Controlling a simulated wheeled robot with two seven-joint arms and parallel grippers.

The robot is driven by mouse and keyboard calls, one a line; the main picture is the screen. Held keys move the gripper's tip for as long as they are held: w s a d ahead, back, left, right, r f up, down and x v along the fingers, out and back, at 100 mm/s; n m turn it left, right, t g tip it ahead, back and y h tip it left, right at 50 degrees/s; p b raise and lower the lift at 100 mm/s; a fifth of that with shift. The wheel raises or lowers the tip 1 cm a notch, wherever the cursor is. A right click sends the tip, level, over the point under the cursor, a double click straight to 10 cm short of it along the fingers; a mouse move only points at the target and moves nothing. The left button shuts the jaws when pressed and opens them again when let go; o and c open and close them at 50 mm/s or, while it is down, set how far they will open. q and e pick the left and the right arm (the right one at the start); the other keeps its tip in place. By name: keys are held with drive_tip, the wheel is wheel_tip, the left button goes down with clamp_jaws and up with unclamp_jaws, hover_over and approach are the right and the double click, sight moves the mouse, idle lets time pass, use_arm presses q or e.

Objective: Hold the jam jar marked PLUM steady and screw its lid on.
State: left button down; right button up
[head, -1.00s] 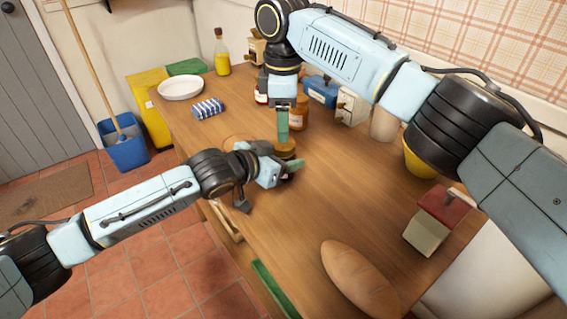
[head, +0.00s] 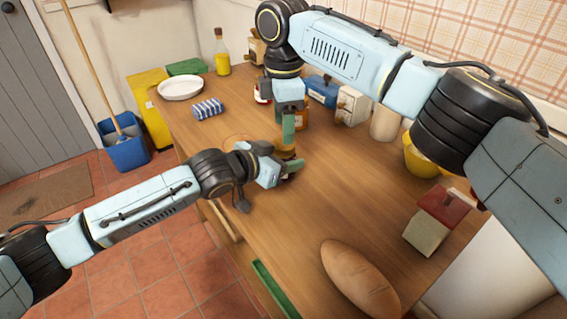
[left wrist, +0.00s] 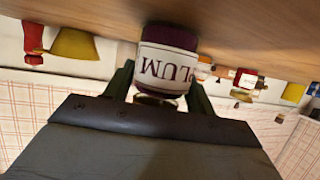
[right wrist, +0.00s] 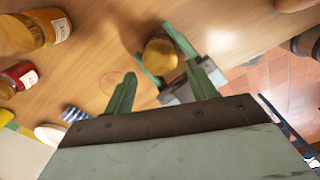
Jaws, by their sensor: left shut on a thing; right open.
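The plum jam jar (left wrist: 168,60) is dark, with a white label reading PLUM, upside down in the left wrist view. It stands upright on the wooden table. My left gripper (head: 285,168) is shut on it, one finger on each side. A gold lid (right wrist: 160,55) sits at the jar's mouth; its rim also shows in the left wrist view (left wrist: 155,99). I cannot tell how tightly it is seated. My right gripper (head: 288,138) points down just above the lid, fingers open and apart, nothing between them. In the head view it partly hides the lid and jar.
An amber jar (right wrist: 40,28) and a red jar (right wrist: 18,76) stand close behind. A blue tin (head: 321,92) and white box (head: 352,106) are near the wall. A loaf (head: 360,280) and red-roofed box (head: 437,218) lie nearer. The table's middle right is clear.

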drive_tip(key=shift+f, duration=2.15)
drive_tip(key=c, duration=0.8)
drive_tip(key=shift+m, duration=1.7)
drive_tip(key=shift+c, duration=0.2)
drive_tip(key=o, duration=1.1)
drive_tip(key=shift+r, duration=0.1)
